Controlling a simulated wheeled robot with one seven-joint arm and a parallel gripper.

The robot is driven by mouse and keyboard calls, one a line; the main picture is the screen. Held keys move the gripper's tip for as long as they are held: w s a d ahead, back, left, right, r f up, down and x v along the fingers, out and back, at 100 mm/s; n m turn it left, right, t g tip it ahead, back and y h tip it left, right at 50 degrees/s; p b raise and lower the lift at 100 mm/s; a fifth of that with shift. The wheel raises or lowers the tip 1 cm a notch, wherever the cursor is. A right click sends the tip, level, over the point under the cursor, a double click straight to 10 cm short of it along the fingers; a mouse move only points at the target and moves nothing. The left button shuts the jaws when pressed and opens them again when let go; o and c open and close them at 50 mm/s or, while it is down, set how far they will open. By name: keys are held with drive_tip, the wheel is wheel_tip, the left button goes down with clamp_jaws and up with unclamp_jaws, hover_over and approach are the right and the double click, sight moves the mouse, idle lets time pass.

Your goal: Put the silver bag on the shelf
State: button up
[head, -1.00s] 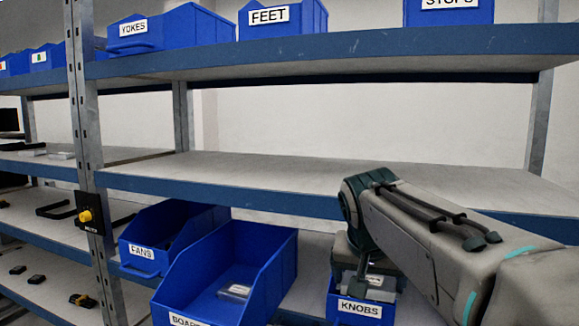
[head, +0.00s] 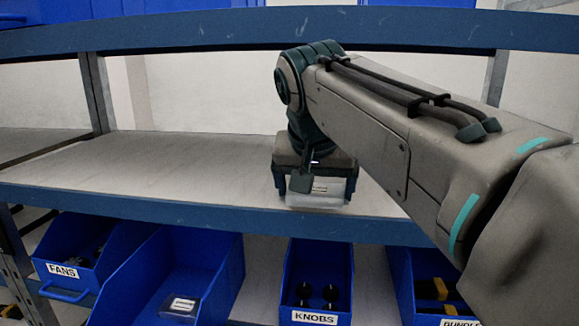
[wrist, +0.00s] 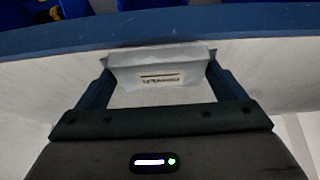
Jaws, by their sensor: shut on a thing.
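The silver bag (head: 318,192) is a small, pale grey packet with a label. It is held between the two fingers of my gripper (head: 314,187), in front of and over the middle shelf (head: 150,175). In the wrist view the bag (wrist: 158,74) lies between both fingertips of my gripper (wrist: 160,85), with its label facing the camera. The shelf surface (wrist: 60,90) spreads behind it, and its blue front edge (wrist: 230,45) runs across the top. I cannot tell whether the bag touches the shelf.
Below stand blue bins: FANS (head: 75,255), a wide one with a silver packet (head: 178,308) inside, KNOBS (head: 318,275), and one at right (head: 430,285). An upper shelf beam (head: 200,30) runs above my arm. The middle shelf is bare to the left.

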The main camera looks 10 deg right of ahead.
sight(316, 184)
drive_tip(key=w, duration=0.1)
drive_tip(key=w+d, duration=0.1)
drive_tip(key=w, duration=0.1)
drive_tip(key=shift+p, duration=0.3)
drive_tip(key=w, duration=0.2)
drive_tip(key=w+d+p, duration=0.1)
drive_tip(key=w, duration=0.1)
drive_tip(key=shift+d+r, duration=0.1)
drive_tip(key=shift+r, duration=0.05)
drive_tip(key=shift+f, duration=0.65)
drive_tip(key=shift+s+f, duration=0.2)
drive_tip(key=shift+s, duration=0.1)
drive_tip(key=shift+w, duration=0.1)
drive_tip(key=shift+f, duration=0.2)
drive_tip(key=shift+f, duration=0.1)
drive_tip(key=o, duration=0.7)
drive_tip(key=shift+o, duration=0.2)
drive_tip(key=shift+r, duration=0.2)
